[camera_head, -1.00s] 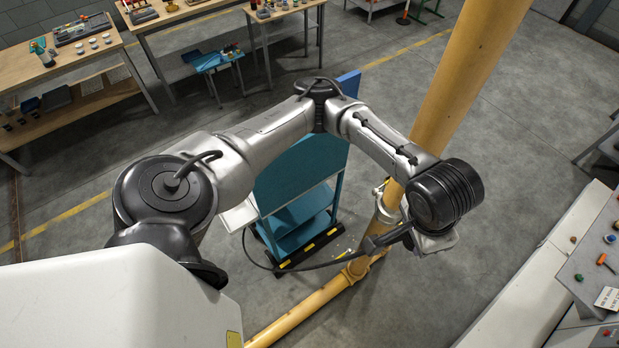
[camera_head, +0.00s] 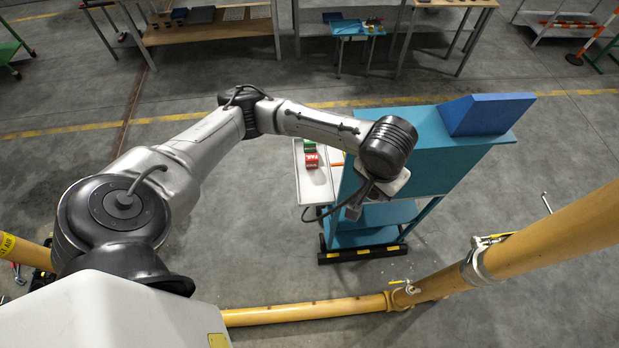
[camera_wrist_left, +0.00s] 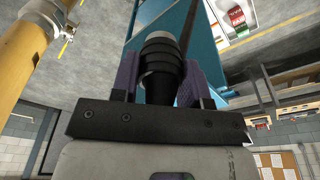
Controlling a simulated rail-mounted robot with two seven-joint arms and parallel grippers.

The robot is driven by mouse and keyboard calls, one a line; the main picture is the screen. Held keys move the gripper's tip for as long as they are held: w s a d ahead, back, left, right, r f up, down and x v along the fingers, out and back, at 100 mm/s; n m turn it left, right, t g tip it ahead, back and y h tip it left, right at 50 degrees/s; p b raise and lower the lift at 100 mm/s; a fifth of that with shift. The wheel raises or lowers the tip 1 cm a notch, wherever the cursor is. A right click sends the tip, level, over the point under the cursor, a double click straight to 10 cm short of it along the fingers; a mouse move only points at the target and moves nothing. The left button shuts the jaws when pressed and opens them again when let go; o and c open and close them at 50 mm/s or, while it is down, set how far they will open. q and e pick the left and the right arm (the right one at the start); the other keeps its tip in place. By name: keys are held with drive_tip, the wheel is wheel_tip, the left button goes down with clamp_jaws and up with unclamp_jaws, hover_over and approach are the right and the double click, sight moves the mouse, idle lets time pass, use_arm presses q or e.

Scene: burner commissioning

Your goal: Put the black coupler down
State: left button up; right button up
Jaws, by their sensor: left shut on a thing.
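The black coupler (camera_wrist_left: 160,62) is a dark ribbed cylinder. In the left wrist view it sits between the two dark purple fingers of my left gripper (camera_wrist_left: 161,78), which is shut on it. In the head view the gripper (camera_head: 354,207) is partly hidden under my wrist, and the coupler cannot be made out. There, the hand appears in front of the teal cart (camera_head: 432,163), near its left side; the gap between them is unclear. The right gripper is not in view.
A white side shelf (camera_head: 314,185) on the cart's left holds red (camera_head: 312,161) and green items. A blue wedge-shaped block (camera_head: 490,113) is on the cart's top. A yellow pipe (camera_head: 560,240) crosses at lower right. Grey floor is open left of the cart.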

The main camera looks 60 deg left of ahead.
use_arm(q)
drive_tip(key=w+a+f+n+b, duration=0.15)
drive_tip(key=a+f+b, duration=0.3)
drive_tip(key=f, duration=0.55)
drive_tip(key=a+f+n+b, duration=0.35)
drive_tip(key=f+b, duration=0.25)
drive_tip(key=f, duration=0.5)
drive_tip(key=n+g+y+b, duration=0.1)
drive_tip(key=n+b, duration=0.5)
drive_tip(key=b, duration=0.4)
hover_over(314, 189)
drive_tip(key=f, duration=2.3)
drive_tip(key=shift+d, duration=0.4)
drive_tip(key=shift+m, duration=0.3)
drive_tip(key=shift+f+b, duration=0.45)
drive_tip(key=shift+f, duration=1.95)
drive_tip(key=shift+f, duration=0.15)
